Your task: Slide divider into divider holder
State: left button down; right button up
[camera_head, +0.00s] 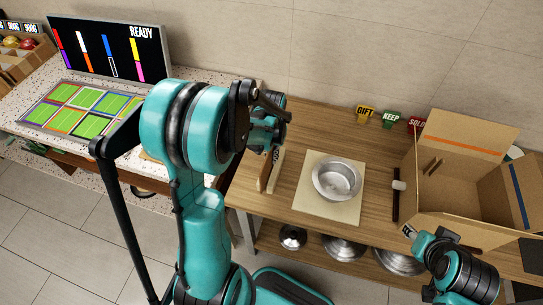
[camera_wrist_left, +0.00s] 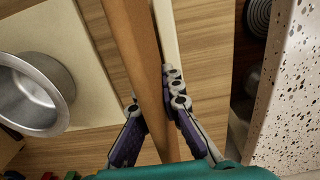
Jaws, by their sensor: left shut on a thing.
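A flat brown panel, which looks like the divider (camera_wrist_left: 138,50), stands on edge between the fingers of my left gripper (camera_wrist_left: 153,98). The gripper is shut on it. A pale strip (camera_wrist_left: 166,30) runs along the panel's right side. In the head view, the panel (camera_head: 265,172) shows below my left wrist, at the left end of the wooden table; the fingers are mostly hidden. Two short upright slats (camera_head: 432,166) inside the open cardboard box may be the divider holder; I cannot tell for sure. My right gripper (camera_head: 409,231) is at the table's front edge, its jaws unclear.
A metal pot (camera_head: 337,180) stands on a pale board (camera_head: 312,208) mid-table. A dark-handled tool (camera_head: 397,205) lies beside the cardboard box (camera_head: 465,232). Small signs (camera_head: 391,119) line the back wall. Lids and pans sit on the lower shelf (camera_head: 315,256). A speckled counter is at left.

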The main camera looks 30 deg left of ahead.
pick_arm(q)
jog(key=shift+f, duration=0.2)
dwell(0.5)
jog(key=shift+f+b, duration=1.35)
jog(key=shift+b, duration=0.15)
jog(key=shift+r, duration=0.1)
jog(key=shift+r+p, duration=1)
jog(key=shift+r, duration=0.3)
jog(key=shift+f, duration=0.15)
dwell(0.3)
